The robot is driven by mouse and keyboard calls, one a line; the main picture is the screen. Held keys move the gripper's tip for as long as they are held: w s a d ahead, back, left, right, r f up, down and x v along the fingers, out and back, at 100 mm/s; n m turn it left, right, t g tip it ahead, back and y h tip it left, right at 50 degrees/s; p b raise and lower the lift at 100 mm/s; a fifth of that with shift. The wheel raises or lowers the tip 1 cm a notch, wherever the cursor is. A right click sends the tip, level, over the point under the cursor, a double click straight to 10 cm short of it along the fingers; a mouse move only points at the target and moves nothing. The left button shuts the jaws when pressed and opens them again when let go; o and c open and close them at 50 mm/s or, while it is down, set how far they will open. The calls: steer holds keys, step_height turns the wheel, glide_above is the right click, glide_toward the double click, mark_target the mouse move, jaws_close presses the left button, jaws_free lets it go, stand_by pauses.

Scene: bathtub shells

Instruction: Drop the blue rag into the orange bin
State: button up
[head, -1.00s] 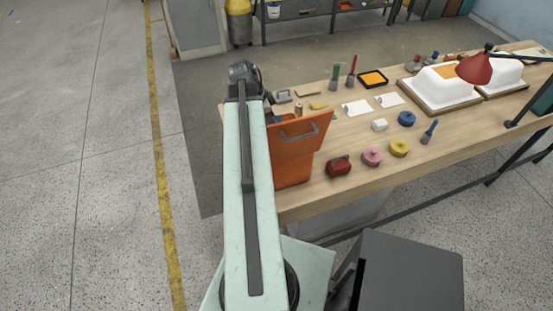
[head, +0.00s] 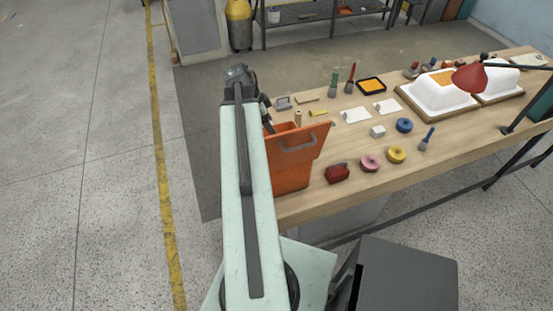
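The orange bin (head: 295,166) stands at the near left end of the wooden table, its handled front facing me and its open top partly in view. My arm reaches up beside it on the left. The dark end of my gripper (head: 267,117) shows just right of the arm, at the back left of the bin's opening. The arm hides much of the gripper, so its fingers cannot be made out.
The floor at left is clear.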

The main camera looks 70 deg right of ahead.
steer(key=p+v, duration=0.2)
steer(key=v, duration=0.2)
steer(key=shift+w, duration=0.1)
stand_by(0.3)
steer(key=w+a+f+n+t+h+b, duration=0.1)
steer(key=w+a+f+n+b, duration=0.3)
steer(key=w+a, duration=0.75)
steer(key=w+a+f+n+t+b, duration=0.1)
steer(key=w+a+f+n+b, duration=0.3)
steer(key=w+a, duration=0.75)
steer(key=w+a+f+n+y+b, duration=0.1)
steer(key=w+a+f+n+b, duration=0.1)
steer(key=a+n, duration=0.5)
steer(key=w+a+f+n+t+y+b, duration=0.1)
steer(key=a+n, duration=0.6)
steer(key=a, duration=0.7)
steer(key=w+a+f+n+y+b, duration=0.1)
steer(key=w+a+f+n+b, duration=0.2)
steer(key=a, duration=0.7)
steer(key=w+f+n, duration=0.2)
steer(key=w+n, duration=0.1)
steer(key=n, duration=0.1)
steer(key=shift+w+a+f+t, duration=0.25)
steer(key=shift+w+a+t, duration=0.05)
